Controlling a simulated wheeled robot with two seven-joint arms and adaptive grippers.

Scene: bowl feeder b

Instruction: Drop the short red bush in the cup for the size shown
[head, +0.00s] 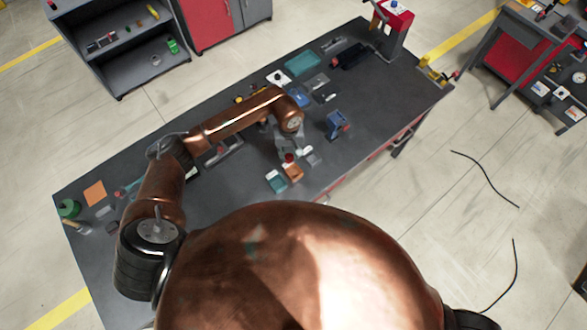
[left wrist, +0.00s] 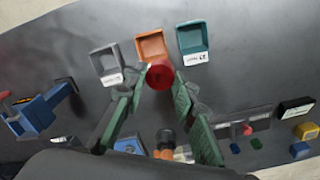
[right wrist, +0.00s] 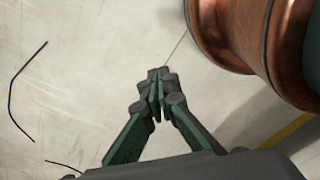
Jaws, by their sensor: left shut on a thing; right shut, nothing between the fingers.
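The short red bush (left wrist: 160,76) is a round red piece held between the fingertips of my left gripper (left wrist: 161,80), which is shut on it. The bush also shows small and red under the arm in the head view (head: 289,157). Three square cups stand in a row by it: a grey cup (left wrist: 103,60), an orange cup (left wrist: 152,46) and a teal cup (left wrist: 192,37). In the left wrist view the bush overlaps the near edge of the orange cup; its height above the table is unclear. The cup labels are too small to read. My right gripper (right wrist: 157,90) is shut and empty over the floor.
A blue stand (left wrist: 35,112) is on the dark table (head: 240,180). A tray (left wrist: 240,127) with a small red part lies nearer the wrist. A red-topped machine (head: 392,15) stands at the table's far end. My arm and body hide part of the table.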

